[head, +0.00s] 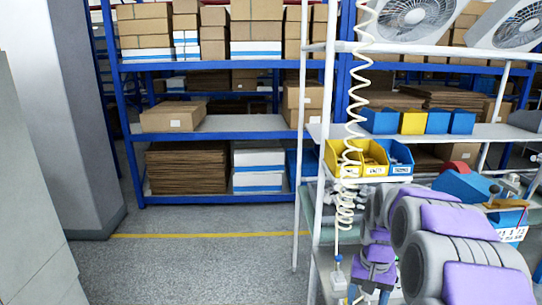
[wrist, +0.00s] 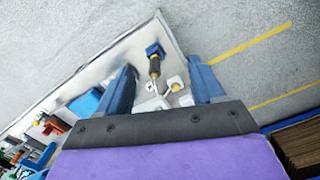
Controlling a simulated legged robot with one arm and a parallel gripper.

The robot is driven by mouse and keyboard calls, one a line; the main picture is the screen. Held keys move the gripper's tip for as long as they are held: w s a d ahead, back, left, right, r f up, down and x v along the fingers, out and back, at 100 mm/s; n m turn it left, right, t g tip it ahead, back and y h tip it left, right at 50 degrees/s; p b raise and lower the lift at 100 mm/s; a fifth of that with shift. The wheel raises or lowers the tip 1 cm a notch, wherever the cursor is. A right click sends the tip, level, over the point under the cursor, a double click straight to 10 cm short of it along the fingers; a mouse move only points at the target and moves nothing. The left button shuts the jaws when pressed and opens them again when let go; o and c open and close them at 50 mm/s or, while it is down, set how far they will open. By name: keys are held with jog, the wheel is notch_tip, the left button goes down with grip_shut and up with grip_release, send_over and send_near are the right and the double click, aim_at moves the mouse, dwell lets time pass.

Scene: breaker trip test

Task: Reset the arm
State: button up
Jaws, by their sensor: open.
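My arm, grey with purple covers, reaches across the lower right of the head view, over a pale bench. My gripper (head: 370,293) is at the bottom of that view, pointing down, with its tips partly cut off by the frame edge. In the wrist view my gripper (wrist: 163,82) shows two blue fingers spread wide apart with nothing held between them. Beyond the fingers is the bench top (wrist: 95,92). A dark and yellow handled item (wrist: 154,66) and a small white block (wrist: 176,84) show in the gap between the fingers, apart from them. No breaker is clearly identifiable.
White rack posts (head: 324,130) and a coiled white cord (head: 350,120) stand close to my arm. Yellow bins (head: 343,158) and blue bins (head: 396,158) sit on the rack. Blue shelving (head: 215,66) with boxes is behind. Open floor (head: 190,265) lies left of the bench.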

jog(key=s+a+n+b, duration=0.1)
jog(key=s+a, duration=0.2)
jog(key=s, duration=0.7)
jog(key=s+a+f+n+b, duration=0.1)
jog(key=s+a, duration=0.3)
jog(key=s, duration=0.7)
jog(key=s+a+n+g+b, duration=0.1)
jog(key=s+a, duration=0.2)
jog(key=s, duration=0.8)
jog(key=shift+s+a+f+n, duration=0.15)
jog(key=shift+s+a+n, duration=0.1)
jog(key=shift+n, duration=0.15)
